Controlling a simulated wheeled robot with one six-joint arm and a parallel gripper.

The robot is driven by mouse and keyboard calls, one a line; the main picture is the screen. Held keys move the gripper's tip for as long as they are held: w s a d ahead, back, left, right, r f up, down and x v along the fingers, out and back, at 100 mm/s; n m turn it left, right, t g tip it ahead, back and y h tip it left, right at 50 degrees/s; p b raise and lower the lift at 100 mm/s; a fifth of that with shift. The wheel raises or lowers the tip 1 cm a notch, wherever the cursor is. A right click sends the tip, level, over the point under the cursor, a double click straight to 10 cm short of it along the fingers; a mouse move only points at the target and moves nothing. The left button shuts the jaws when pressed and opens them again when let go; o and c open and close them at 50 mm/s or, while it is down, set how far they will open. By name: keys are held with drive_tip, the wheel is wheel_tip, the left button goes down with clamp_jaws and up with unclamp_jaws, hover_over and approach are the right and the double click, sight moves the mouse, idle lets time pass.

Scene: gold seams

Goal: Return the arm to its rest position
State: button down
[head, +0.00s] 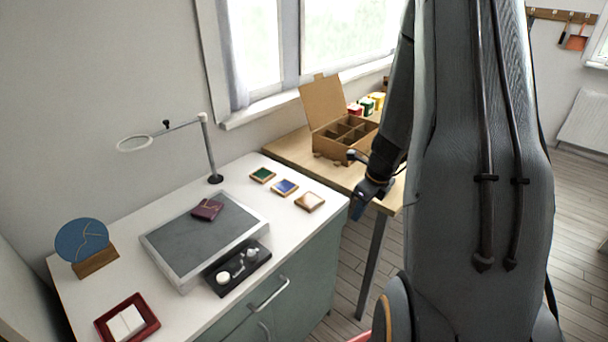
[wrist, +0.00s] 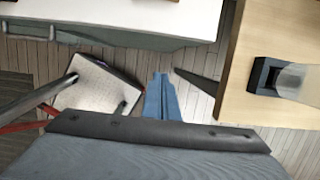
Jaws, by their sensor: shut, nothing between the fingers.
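My arm hangs on the right side of the head view and hides much of the room behind it. My gripper (head: 357,209) points downward in front of the gap between the white-topped cabinet and the wooden table. Its blue fingers are together in the wrist view (wrist: 161,97), with nothing between them. Below the fingers in the wrist view is plank floor.
The white worktop (head: 290,228) holds a grey framed mat (head: 175,244) with a dark red piece (head: 207,209), a red tray (head: 151,323), a blue disc (head: 81,240) and a ring lamp (head: 207,150). A compartmented cardboard box (head: 343,137) stands on the wooden table (head: 290,150).

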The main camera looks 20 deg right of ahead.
drive_tip(key=s+a+r+n, duration=0.3)
drive_tip(key=a+r+n, duration=0.1)
drive_tip(key=a+n, duration=0.4)
drive_tip(key=s+a+r+n, duration=0.4)
drive_tip(key=a+n, duration=0.4)
drive_tip(key=n, duration=0.4)
drive_tip(key=s+a+r+n+g+h, duration=0.1)
drive_tip(key=s+a+r+n, duration=0.3)
drive_tip(key=n, duration=0.7)
drive_tip(key=a+r, duration=0.2)
drive_tip(key=a, duration=0.2)
drive_tip(key=shift+s+a+r, duration=0.2)
drive_tip(key=shift+r, duration=0.05)
